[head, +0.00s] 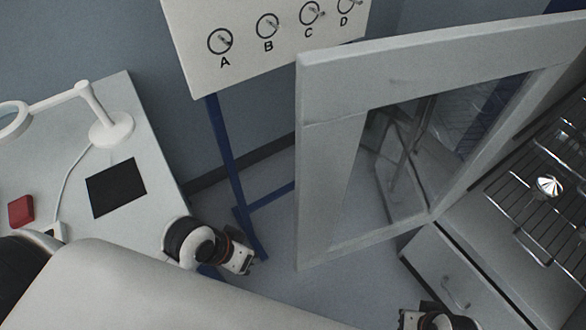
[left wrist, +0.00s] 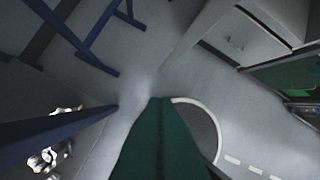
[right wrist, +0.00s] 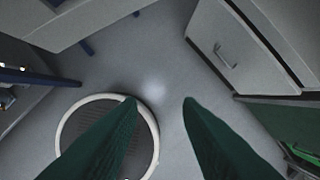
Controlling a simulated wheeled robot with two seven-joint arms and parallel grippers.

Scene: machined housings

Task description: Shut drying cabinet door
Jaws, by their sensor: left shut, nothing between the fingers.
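The drying cabinet door (head: 325,150) stands wide open in the head view, a pale grey frame around a glass pane. Its free edge is on the left, near the middle of the picture. The cabinet interior with wire racks (head: 530,190) shows at the right. My left gripper (head: 240,262) is below and left of the door, apart from it; its green fingers (left wrist: 160,100) are together and empty in the left wrist view. My right gripper (head: 432,320) is at the bottom edge, below the door; its fingers (right wrist: 158,102) are apart and empty in the right wrist view.
A drawer unit (head: 455,275) stands below the racks. A silver part (head: 549,186) sits on a rack. A lettered board (head: 265,50) on blue legs stands behind the door. A bench (head: 75,160) with a lamp (head: 110,128) is at left. Floor is clear between bench and drawers.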

